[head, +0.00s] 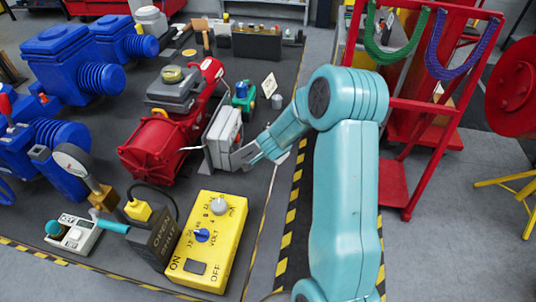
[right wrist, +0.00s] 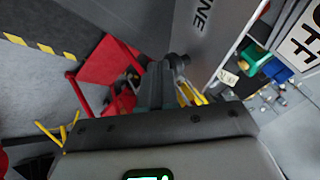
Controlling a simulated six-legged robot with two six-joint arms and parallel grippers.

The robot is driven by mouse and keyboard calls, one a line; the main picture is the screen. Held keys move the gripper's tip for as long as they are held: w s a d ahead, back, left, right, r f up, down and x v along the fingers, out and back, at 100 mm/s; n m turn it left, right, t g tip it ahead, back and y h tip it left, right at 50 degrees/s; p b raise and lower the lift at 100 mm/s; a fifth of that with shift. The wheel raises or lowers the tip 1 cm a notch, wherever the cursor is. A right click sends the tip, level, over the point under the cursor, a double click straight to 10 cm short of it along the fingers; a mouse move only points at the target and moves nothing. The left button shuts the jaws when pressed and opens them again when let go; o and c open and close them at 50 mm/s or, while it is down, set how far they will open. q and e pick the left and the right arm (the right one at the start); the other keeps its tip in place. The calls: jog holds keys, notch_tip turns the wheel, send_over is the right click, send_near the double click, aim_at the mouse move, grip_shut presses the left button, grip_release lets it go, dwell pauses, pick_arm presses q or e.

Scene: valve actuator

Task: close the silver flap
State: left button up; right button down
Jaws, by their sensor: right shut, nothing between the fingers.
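The silver flap (head: 222,136) appears as a light grey panel on the right side of the red actuator (head: 160,145) in the head view. How far it stands open is hard to tell. A grey plate with dark lettering, likely this flap (right wrist: 205,35), fills the upper middle of the right wrist view. My right gripper (head: 248,157) reaches in from the right, close to the panel's lower right edge. Its shut, empty fingers (right wrist: 165,85) show beside the plate in the wrist view; I cannot tell whether they touch. My left gripper is not in view.
A yellow control box (head: 208,240) with knobs stands in front of the actuator. Blue machines (head: 75,65) fill the left. A red rack (head: 440,110) stands on the right behind my arm. A green and blue part (head: 243,98) lies beyond the panel.

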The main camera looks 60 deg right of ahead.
jog(key=w+d+n, duration=0.1)
jog(key=w+d+n+t+y, duration=0.1)
jog(key=w+n, duration=0.1)
jog(key=w+d+n+t+y, duration=0.1)
jog(key=w+n, duration=0.1)
jog(key=shift+w+d+f, duration=0.1)
jog(key=shift+f, duration=0.05)
jog(key=shift+w+d+f+n+t+y+b, duration=0.1)
jog(key=shift+w+d+n+t+y+b, duration=0.1)
jog(key=shift+w+n+y+b, duration=0.25)
jog(key=shift+w+d+n+t+y+b, duration=0.1)
jog(key=shift+w+n+t+y+b, duration=0.15)
jog(key=shift+w+n+b, duration=0.3)
jog(key=shift+w+r+n+b, duration=0.2)
jog(key=shift+w+n+b, duration=0.15)
jog(key=shift+w, duration=0.1)
jog(key=shift+y, duration=0.3)
jog(key=shift+s, duration=0.1)
